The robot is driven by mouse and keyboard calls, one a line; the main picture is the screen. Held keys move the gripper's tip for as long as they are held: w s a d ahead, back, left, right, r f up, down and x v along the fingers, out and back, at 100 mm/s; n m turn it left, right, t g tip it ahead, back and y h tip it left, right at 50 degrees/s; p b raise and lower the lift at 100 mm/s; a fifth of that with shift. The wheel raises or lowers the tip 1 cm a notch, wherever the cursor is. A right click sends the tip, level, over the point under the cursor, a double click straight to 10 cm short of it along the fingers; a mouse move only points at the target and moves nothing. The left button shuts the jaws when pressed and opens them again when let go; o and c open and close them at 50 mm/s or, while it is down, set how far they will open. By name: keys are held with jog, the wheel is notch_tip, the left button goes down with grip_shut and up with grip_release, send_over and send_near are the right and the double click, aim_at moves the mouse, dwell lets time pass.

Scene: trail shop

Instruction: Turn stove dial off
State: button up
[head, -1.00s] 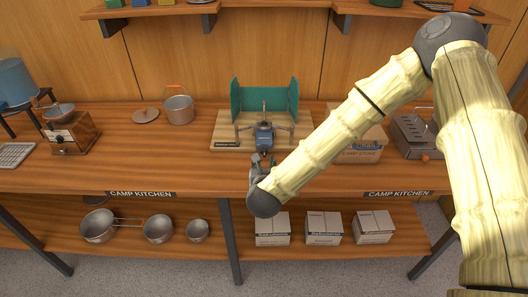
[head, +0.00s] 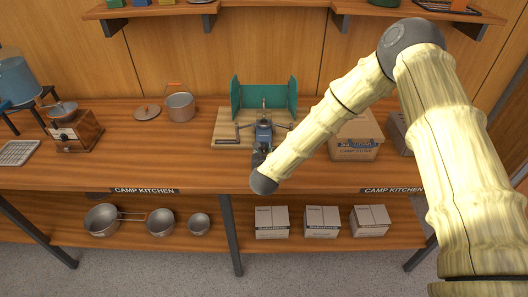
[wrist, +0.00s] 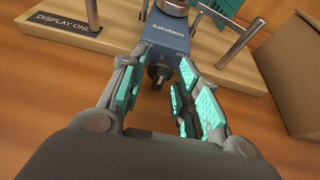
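The camp stove (head: 264,132) stands on a wooden display board (head: 228,141) with a green windscreen (head: 248,95) behind it. In the wrist view its blue body (wrist: 167,38) faces me, and a dark dial (wrist: 159,74) sticks out from its front below. My gripper (wrist: 153,96) is open, with a teal-padded finger on each side of the dial's near end. The fingers look apart from the dial. The dial's turned position is too small to read. In the head view my wrist hides the dial and fingertips.
A stove carton (head: 356,138) stands right of the board; it also shows at the wrist view's right (wrist: 294,75). A pot (head: 180,107) and lid (head: 147,112) stand to the left, with a wooden grinder (head: 76,132) farther left. The counter (head: 190,170) in front is clear.

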jog(key=c, duration=0.7)
jog(key=shift+f+b, duration=0.15)
jog(key=shift+b, duration=0.3)
jog(key=shift+a+f+n+h+b, duration=0.1)
jog(key=shift+n+h+b, duration=0.4)
jog(key=shift+n+b, duration=0.15)
jog(key=n+h+b, duration=0.1)
jog(key=n+b, duration=0.1)
jog(key=b, duration=0.1)
jog(key=shift+a, duration=0.15)
jog(key=n+h+b, duration=0.2)
jog(key=n+b, duration=0.1)
jog(key=shift+a+f+t+b, duration=0.1)
jog(key=shift+t+b, duration=0.3)
jog(key=shift+n+h+b, duration=0.7)
jog(key=shift+n+b, duration=0.1)
jog(key=shift+n, duration=0.25)
